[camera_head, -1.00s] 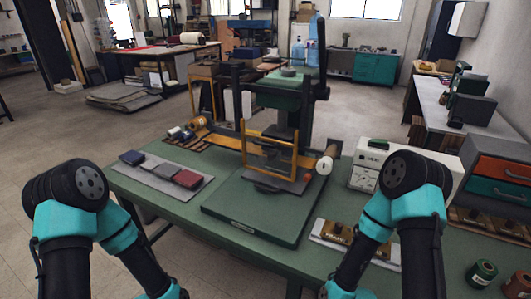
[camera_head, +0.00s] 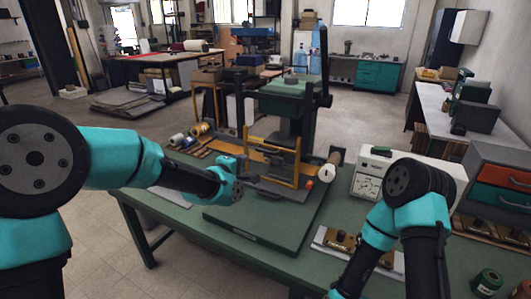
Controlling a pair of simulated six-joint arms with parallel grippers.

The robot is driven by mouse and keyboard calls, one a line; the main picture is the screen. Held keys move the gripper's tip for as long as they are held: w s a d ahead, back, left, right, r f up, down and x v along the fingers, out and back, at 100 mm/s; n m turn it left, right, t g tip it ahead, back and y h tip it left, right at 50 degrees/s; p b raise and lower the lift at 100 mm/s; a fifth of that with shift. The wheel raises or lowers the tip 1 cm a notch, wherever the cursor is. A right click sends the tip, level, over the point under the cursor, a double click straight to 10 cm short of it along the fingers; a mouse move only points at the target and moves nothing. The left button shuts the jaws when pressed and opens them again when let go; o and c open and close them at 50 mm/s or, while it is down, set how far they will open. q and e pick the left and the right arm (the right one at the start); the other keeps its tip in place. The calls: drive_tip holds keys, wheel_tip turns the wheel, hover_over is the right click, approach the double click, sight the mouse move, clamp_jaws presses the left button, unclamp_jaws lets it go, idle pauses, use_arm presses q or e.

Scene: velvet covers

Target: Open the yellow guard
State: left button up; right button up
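The yellow guard (camera_head: 297,162) is an upright frame at the front of the green press (camera_head: 290,100), standing on the press's base. It looks closed across the press opening. My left arm reaches in from the left, and its wrist end with the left gripper (camera_head: 241,168) is close to the guard's lower left side. The fingers are small and dark against the press, so I cannot tell whether they are open or touching the guard. My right arm is bent at the right, and its gripper is out of view below the frame.
The press base plate (camera_head: 262,228) lies on the green table. A white box with a dial (camera_head: 368,188) stands to the right. A pale roller (camera_head: 326,174) sticks out beside the guard. Spools (camera_head: 177,139) lie at the left. My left arm hides the dark covers' area.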

sight(265, 152)
use_arm(q)
drive_tip(key=shift+f, duration=0.1)
drive_tip(key=x, duration=1.7)
drive_tip(key=shift+w+f, duration=0.1)
drive_tip(key=shift+w, duration=0.15)
clamp_jaws()
